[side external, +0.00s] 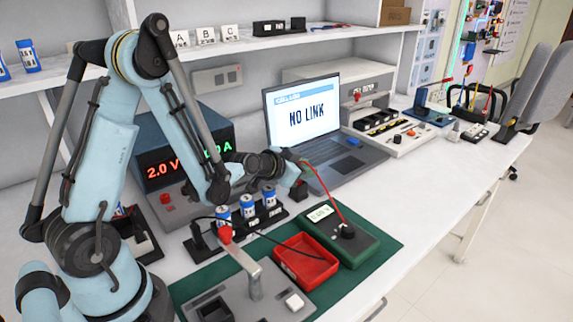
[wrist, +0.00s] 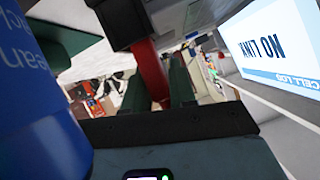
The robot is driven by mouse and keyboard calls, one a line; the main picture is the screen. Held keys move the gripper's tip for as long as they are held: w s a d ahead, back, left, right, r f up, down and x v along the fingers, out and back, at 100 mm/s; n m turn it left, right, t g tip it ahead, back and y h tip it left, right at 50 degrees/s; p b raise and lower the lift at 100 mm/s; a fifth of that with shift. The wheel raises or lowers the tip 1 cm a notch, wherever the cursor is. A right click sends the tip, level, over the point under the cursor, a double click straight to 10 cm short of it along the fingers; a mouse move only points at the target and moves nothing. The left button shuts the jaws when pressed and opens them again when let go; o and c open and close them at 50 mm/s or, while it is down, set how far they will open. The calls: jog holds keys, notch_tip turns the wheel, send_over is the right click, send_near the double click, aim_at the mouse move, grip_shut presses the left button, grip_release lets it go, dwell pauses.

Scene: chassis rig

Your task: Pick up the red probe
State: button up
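The red probe (wrist: 150,72) stands out in the wrist view, slanting between the two dark green fingers of my gripper (wrist: 160,88). A black block-like part covers its far end. Whether both fingers press on the probe is not clear. In the side view my gripper (side external: 298,188) is small, in front of the laptop and just above the bench, and mostly hides the probe. A red lead (side external: 328,190) runs from close by my gripper down to a black knob on the green tester box (side external: 345,247).
The laptop (side external: 320,125) reads "NO LINK" close behind my gripper. Blue-and-white cells (side external: 247,205) stand in a black rack at left; a large blue cell (wrist: 40,95) fills the wrist view's left. A red tray (side external: 298,262) lies on the green mat. Bench at right front is clear.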

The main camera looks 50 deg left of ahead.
grip_shut()
jog(key=shift+r, duration=0.1)
